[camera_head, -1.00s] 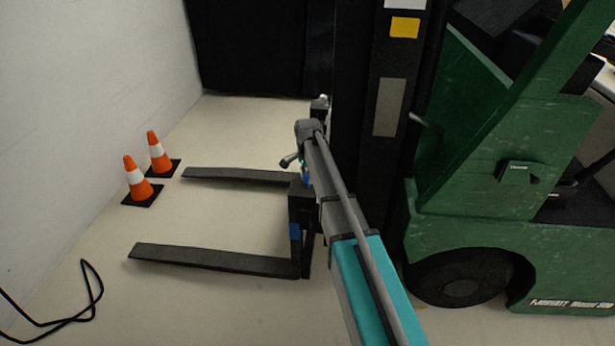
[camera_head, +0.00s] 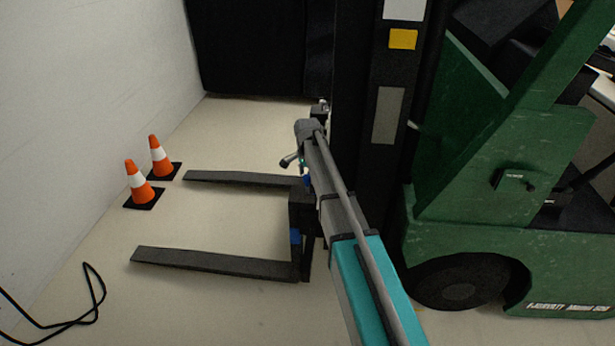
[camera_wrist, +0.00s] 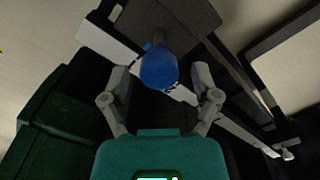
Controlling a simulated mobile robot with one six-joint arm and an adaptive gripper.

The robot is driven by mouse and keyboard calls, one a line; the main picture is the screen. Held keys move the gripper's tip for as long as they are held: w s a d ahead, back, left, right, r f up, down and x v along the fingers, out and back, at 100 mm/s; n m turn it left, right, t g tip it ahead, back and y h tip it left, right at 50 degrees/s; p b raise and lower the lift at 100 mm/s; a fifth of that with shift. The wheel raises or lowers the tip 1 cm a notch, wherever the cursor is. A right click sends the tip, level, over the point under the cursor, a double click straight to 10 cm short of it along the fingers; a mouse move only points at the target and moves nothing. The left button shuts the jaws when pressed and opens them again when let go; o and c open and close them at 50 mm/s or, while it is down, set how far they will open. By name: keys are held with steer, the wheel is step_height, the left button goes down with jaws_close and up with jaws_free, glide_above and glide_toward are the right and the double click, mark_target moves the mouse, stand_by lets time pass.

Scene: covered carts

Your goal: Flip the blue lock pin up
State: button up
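The blue lock pin (camera_wrist: 158,68) shows in the wrist view as a rounded blue knob at upper centre. My gripper (camera_wrist: 160,80) is open, with one finger on each side of the pin and visible gaps between them. I cannot tell whether the pin's height lies between the fingertips or beyond them. In the head view, a small blue piece (camera_head: 307,181) shows at the root of the far fork, just below my wrist. Another blue piece (camera_head: 295,236) is on the carriage by the near fork. My arm hides part of the carriage, and my fingertips are not clear there.
The forklift's black forks (camera_head: 215,262) reach left over the floor. Its dark mast (camera_head: 355,110) stands close right of my arm, with the green body (camera_head: 470,190) beyond. Two orange cones (camera_head: 138,180) stand by the left wall. A black cable (camera_head: 90,290) lies at lower left.

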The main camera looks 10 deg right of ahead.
mark_target(307, 183)
steer(key=shift+f, duration=0.1)
stand_by(0.3)
steer(key=shift+f+b, duration=1.7)
steer(key=shift+b, duration=0.1)
step_height(307, 183, up, 14)
steer(key=p, duration=1.4)
steer(key=s+d+r+n+p, duration=0.1)
steer(key=s+r+n+p, duration=0.3)
steer(key=s, duration=0.7)
steer(key=s+d+r+n+p, duration=0.1)
steer(key=s+r+n+p, duration=0.4)
steer(key=s+r+p, duration=0.4)
steer(key=s, duration=0.3)
steer(key=s+n, duration=0.3)
steer(key=s, duration=0.4)
steer(key=shift+s+d, duration=0.15)
steer(key=shift+s, duration=0.15)
